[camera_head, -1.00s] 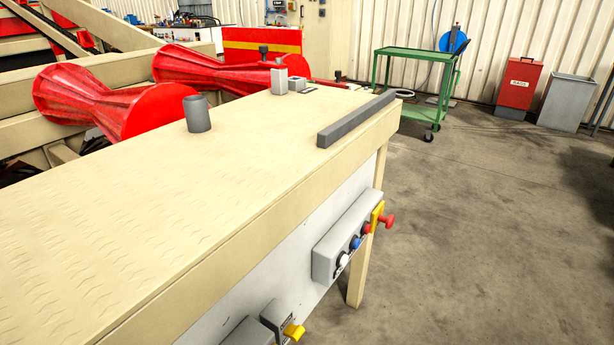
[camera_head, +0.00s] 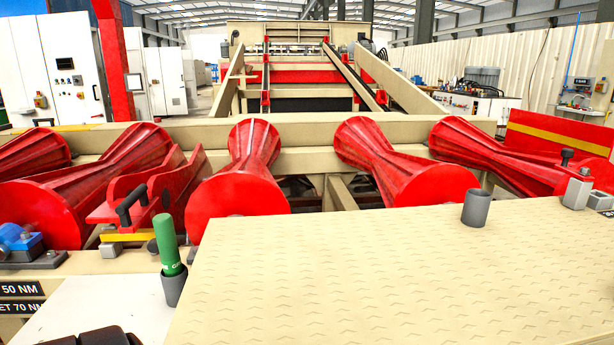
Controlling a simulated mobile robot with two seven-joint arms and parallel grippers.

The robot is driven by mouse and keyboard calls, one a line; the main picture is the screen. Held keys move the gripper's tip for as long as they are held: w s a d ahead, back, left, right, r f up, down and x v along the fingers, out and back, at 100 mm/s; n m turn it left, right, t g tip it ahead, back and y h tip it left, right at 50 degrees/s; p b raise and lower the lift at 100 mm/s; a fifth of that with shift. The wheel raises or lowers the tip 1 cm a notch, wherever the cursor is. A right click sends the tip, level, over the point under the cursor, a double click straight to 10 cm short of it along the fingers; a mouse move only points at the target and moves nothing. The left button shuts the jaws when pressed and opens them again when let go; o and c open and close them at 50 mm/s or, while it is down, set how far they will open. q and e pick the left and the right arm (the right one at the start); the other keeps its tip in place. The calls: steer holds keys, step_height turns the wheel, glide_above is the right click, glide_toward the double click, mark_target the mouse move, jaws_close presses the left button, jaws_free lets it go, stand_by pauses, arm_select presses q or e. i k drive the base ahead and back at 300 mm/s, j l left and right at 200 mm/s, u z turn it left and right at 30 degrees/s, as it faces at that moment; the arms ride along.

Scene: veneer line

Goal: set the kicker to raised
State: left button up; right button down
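No part is labelled as the kicker in view. Between the red rollers at left is a red plate assembly (camera_head: 150,190) with a black handle (camera_head: 131,205) and a yellow strip under it; I cannot tell whether this is the kicker or how it is set. The control box with buttons and the yellow selector knob from the earlier view is out of sight now. Neither of my grippers is recognisable in view.
A cream tabletop (camera_head: 400,285) fills the front right, with an empty grey cup (camera_head: 476,208) on it. A green-handled tool (camera_head: 166,243) stands in a grey holder (camera_head: 174,287) at left. Ribbed red rollers (camera_head: 240,190) line the back. A dark object (camera_head: 105,337) is cut off at the bottom left.

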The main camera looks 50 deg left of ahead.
mark_target(133, 201)
steer(key=u, duration=2.55)
steer(key=j+z, duration=0.3)
steer(key=j, duration=1.85)
